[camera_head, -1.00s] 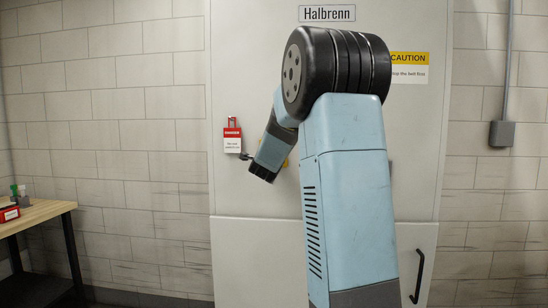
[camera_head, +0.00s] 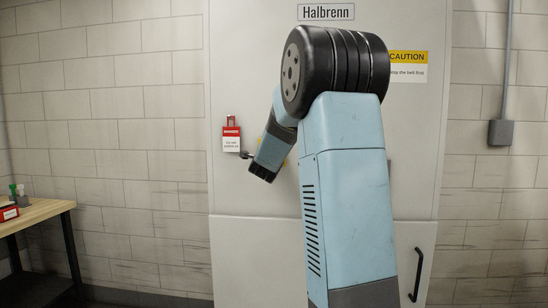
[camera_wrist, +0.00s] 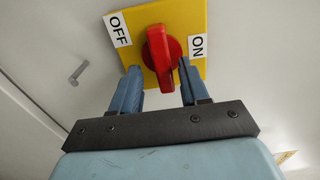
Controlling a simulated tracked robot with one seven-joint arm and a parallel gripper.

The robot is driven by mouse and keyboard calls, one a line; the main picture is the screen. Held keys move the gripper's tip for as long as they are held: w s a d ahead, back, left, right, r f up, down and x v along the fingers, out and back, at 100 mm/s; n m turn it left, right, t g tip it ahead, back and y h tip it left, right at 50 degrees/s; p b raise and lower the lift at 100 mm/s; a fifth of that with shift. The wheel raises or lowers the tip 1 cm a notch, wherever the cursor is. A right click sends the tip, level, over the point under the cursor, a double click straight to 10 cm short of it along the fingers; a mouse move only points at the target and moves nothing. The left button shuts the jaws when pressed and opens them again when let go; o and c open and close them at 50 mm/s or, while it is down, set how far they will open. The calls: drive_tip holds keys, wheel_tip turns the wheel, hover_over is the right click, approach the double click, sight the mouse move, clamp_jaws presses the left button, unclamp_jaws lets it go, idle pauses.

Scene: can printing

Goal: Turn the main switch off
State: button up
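The main switch is a red knob (camera_wrist: 163,60) on a yellow plate (camera_wrist: 186,18) on the cabinet front. An OFF label (camera_wrist: 118,28) is at its upper left and an ON label (camera_wrist: 198,46) at its right in the wrist view. The knob's grip runs nearly up and down in that picture. My gripper (camera_wrist: 160,80) is open, its blue fingers either side of the knob's lower end. The right finger is close to the knob; the left has a gap. Contact cannot be told. In the head view my arm hides the knob and fingers.
The white Halbrenn cabinet (camera_head: 260,50) fills the middle. A red-and-white danger tag (camera_head: 231,138) hangs left of my arm, and a caution sign (camera_head: 408,66) is at the right. A small grey pin (camera_wrist: 78,74) sticks out left of the switch. A workbench (camera_head: 38,212) stands far left.

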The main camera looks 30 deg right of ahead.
drive_tip(key=shift+s+a+r, duration=0.1)
drive_tip(key=shift+a, duration=0.05)
drive_tip(key=v, duration=1.3)
drive_tip(key=shift+s+a, duration=0.2)
drive_tip(key=s+a+f+n+g+y, duration=0.2)
drive_tip(key=s+a+f+n+y, duration=0.1)
drive_tip(key=s+a+n+y, duration=0.9)
drive_tip(key=s+a+f+n+g, duration=0.1)
drive_tip(key=s+f+n+g, duration=0.1)
drive_tip(key=s+n, duration=0.2)
drive_tip(key=s+a+f+n+g+h, duration=0.1)
drive_tip(key=s+a+f+n+g, duration=0.1)
drive_tip(key=s, duration=0.8)
drive_tip(key=s+a+f+n+g+h, duration=0.1)
drive_tip(key=s+f+n+g, duration=0.2)
drive_tip(key=s+n, duration=0.4)
drive_tip(key=shift+a+f, duration=0.35)
drive_tip(key=shift+f, duration=0.25)
